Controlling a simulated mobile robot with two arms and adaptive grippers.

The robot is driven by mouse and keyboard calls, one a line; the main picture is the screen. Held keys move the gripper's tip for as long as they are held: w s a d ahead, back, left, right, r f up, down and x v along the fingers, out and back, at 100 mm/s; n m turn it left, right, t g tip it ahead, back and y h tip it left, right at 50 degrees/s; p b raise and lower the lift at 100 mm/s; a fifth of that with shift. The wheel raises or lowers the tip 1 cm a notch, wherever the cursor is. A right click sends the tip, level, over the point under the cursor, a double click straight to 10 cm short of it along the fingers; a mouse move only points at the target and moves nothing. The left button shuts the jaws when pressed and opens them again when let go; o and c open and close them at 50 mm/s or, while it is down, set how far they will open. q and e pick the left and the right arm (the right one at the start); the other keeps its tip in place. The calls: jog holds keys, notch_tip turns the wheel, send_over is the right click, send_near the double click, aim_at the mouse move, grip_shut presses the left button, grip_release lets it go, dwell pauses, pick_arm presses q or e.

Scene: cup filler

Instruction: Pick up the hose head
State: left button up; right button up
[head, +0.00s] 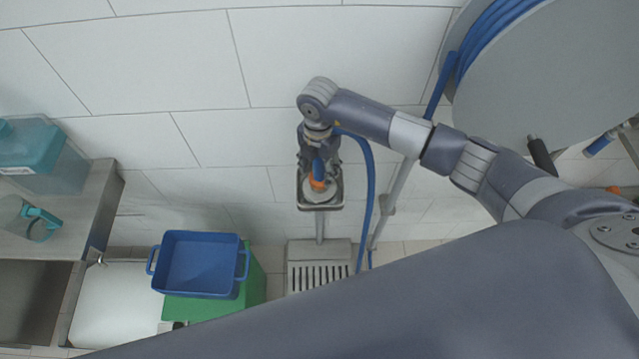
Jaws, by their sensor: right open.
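The hose head (318,180) shows as a blue and orange piece at the small holder (321,204) on the post in front of the wall. A blue hose (367,195) hangs just right of it. My right gripper (320,168) points down over the hose head, with its fingers around its upper part. The fingers are open, and the gripper partly hides the hose head. I cannot tell whether the fingers touch it. My left gripper is not in view.
A large grey hose reel (555,75) is at the upper right. A blue bin (197,265) sits on a green box (255,285) at the lower left. A metal counter (85,215) at the left holds a clear jug (25,222) and a teal-lidded container (45,160). A floor grate (318,252) lies below the holder.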

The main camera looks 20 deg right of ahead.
jog(key=shift+r, duration=0.1)
jog(key=c, duration=1.1)
jog(key=shift+c, duration=0.2)
